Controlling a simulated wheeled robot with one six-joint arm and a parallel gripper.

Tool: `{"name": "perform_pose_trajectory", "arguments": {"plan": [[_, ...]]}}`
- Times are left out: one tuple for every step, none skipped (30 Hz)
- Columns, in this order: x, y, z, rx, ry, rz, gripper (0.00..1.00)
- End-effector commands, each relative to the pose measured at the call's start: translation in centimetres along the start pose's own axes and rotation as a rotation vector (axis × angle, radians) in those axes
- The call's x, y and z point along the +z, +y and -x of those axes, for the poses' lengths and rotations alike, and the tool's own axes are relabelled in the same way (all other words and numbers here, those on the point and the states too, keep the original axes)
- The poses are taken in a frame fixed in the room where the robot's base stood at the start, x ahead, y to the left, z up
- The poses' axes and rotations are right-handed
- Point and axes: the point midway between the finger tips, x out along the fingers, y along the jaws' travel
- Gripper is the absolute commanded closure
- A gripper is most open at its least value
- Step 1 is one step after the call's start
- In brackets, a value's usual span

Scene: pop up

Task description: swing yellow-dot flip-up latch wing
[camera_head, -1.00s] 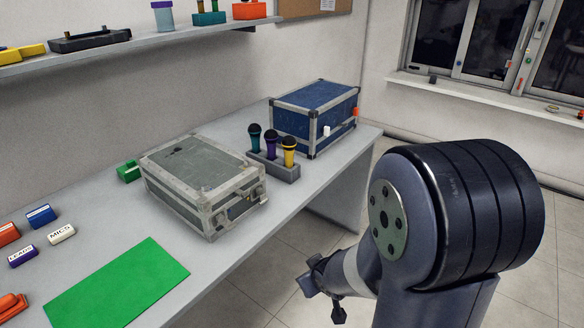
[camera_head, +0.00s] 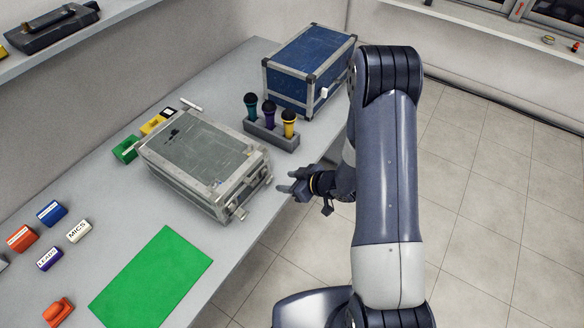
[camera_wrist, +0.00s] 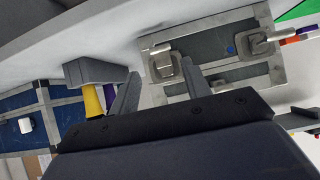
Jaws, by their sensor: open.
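A grey-green flight case (camera_head: 200,150) with metal edges lies on the bench. Its front face (camera_wrist: 215,68) shows in the wrist view with two metal latches. One latch (camera_wrist: 163,62) is close ahead of my gripper; the other latch (camera_wrist: 258,42) is further right, with a blue dot beside it. I see no yellow dot; a finger may cover it. My gripper (camera_head: 288,182) is open and empty, just off the front right corner of the case. In the wrist view its fingers (camera_wrist: 158,82) point towards the nearer latch, and I cannot tell whether they touch anything.
A grey holder (camera_head: 272,135) with three microphones stands right of the case, near my gripper. A blue case (camera_head: 310,68) stands behind it. A green mat (camera_head: 152,278) and several small labelled blocks lie at the left. A wall shelf runs above. Floor is clear on the right.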

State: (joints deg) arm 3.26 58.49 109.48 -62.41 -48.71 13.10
Motion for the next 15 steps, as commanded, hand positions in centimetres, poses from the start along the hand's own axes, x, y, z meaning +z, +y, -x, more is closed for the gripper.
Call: {"name": "perform_pose_trajectory", "arguments": {"plan": [[0.1, -0.1, -0.2, -0.002, 0.001, 0.001, 0.55], [0.1, -0.1, -0.3, -0.003, 0.001, 0.001, 0.55], [0.1, -0.1, -0.5, -0.002, 0.001, 0.001, 0.55], [0.2, -0.1, -0.7, -0.002, 0.0, 0.002, 0.55], [0.2, 0.0, -0.9, -0.002, 0.0, 0.002, 0.55], [0.2, 0.0, -1.2, -0.001, 0.0, 0.002, 0.55], [0.2, 0.0, -1.5, -0.002, -0.001, 0.003, 0.55], [0.3, 0.0, -1.9, -0.002, -0.001, 0.003, 0.55], [0.3, -0.1, -2.3, -0.003, -0.001, 0.003, 0.55], [0.3, -0.1, -2.7, -0.003, -0.001, 0.003, 0.55], [0.3, -0.1, -3.1, -0.002, 0.0, 0.002, 0.55], [0.3, 0.0, -3.6, -0.001, 0.0, 0.002, 0.55], [0.3, -0.1, -4.1, -0.002, 0.0, 0.003, 0.55], [0.3, -0.1, -4.5, -0.002, 0.0, 0.003, 0.55], [0.3, -0.1, -5.1, -0.002, -0.001, 0.004, 0.55]]}}
